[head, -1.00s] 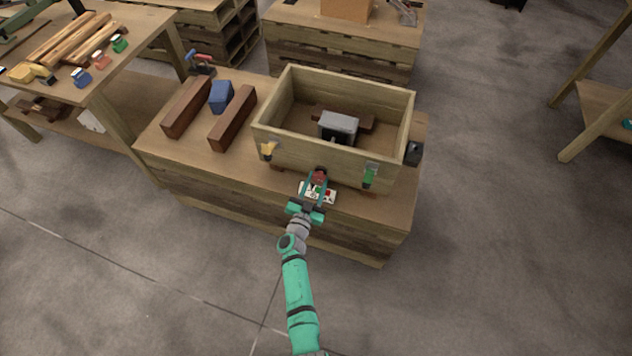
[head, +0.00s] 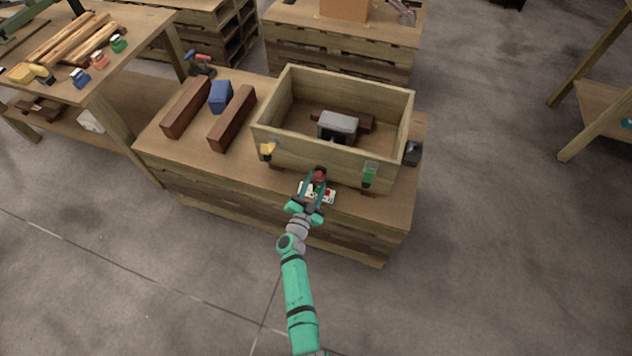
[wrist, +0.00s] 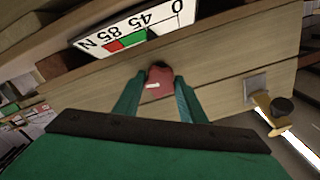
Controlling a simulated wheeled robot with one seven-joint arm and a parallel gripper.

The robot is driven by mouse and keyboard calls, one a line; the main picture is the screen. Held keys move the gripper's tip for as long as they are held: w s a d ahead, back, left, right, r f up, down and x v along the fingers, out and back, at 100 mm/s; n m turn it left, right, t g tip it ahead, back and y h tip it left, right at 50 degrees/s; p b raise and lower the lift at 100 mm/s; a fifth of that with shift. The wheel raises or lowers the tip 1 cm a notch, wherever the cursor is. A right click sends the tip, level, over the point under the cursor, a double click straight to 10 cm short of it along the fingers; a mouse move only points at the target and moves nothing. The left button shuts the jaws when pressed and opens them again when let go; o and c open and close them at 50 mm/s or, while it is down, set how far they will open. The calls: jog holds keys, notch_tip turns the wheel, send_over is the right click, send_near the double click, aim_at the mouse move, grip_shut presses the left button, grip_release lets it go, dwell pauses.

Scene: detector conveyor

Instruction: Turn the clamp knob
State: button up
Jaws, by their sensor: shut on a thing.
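The clamp knob (head: 319,174) is small and dark red, on the near face of the wooden box, low and near the middle. In the wrist view the red knob (wrist: 159,78) shows a pale mark on its face. My gripper (head: 317,180) reaches it from the front, its two teal fingers on either side. In the wrist view my gripper (wrist: 159,84) is shut on the knob. A white scale plate (head: 326,194) lies just in front, partly hidden by my fingers. In the wrist view the plate (wrist: 133,27) appears upside down, with numbers and red and green bands.
The open wooden box (head: 290,154) holds a grey-topped block (head: 339,123). Brown bars (head: 232,119) and a blue block (head: 221,96) lie left. A dark block (head: 413,154) is at right.

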jog(key=o, duration=0.9)
jog(key=shift+f, duration=0.1)
jog(key=shift+o, duration=0.8)
jog(key=shift+a, duration=0.25)
jog(key=v, duration=1)
jog(key=shift+s, duration=0.35)
jog(key=shift+w+d, duration=0.1)
jog(key=shift+w, duration=0.05)
